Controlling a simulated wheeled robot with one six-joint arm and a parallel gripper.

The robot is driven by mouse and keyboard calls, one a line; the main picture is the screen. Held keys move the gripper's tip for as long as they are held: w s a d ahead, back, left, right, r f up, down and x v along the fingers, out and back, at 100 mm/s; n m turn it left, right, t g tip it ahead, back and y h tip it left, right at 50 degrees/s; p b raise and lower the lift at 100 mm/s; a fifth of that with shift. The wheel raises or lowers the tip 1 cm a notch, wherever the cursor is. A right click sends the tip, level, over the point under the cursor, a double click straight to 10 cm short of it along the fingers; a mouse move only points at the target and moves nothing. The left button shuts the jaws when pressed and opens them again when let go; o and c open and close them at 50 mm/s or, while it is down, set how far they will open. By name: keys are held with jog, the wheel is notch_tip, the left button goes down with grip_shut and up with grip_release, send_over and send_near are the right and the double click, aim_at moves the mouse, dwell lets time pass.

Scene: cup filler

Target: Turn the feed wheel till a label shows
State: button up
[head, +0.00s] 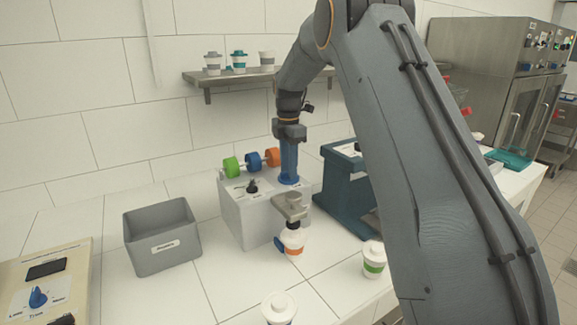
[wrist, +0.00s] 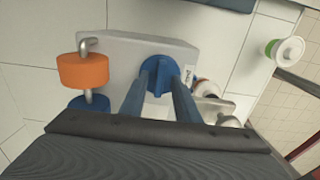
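A blue round knob with a raised ridge (wrist: 158,73), which I take to be the feed wheel, sits on the light grey filler box (head: 243,215). My gripper (wrist: 159,84) reaches down with its two blue fingers on either side of the ridge. A gap shows between the fingers, so it looks open; contact at the tips is unclear. In the head view my blue fingers (head: 289,162) stand over the box's right rear and hide the knob.
Green (head: 231,165), blue (head: 253,160) and orange (head: 272,157) rolls sit on a rod behind the box. A white cup with an orange band (head: 292,239) stands under the spout (head: 290,206). A grey bin (head: 162,238) is left; a dark blue stand (head: 345,197) is close right.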

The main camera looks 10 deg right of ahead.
grip_shut()
jog(key=shift+m, duration=0.3)
jog(key=m, duration=0.5)
jog(key=shift+b, duration=0.4)
jog(key=m, duration=0.6)
jog(key=shift+m, duration=0.3)
jog(key=m, duration=0.6)
jog(key=shift+b, duration=0.4)
jog(key=m, duration=0.7)
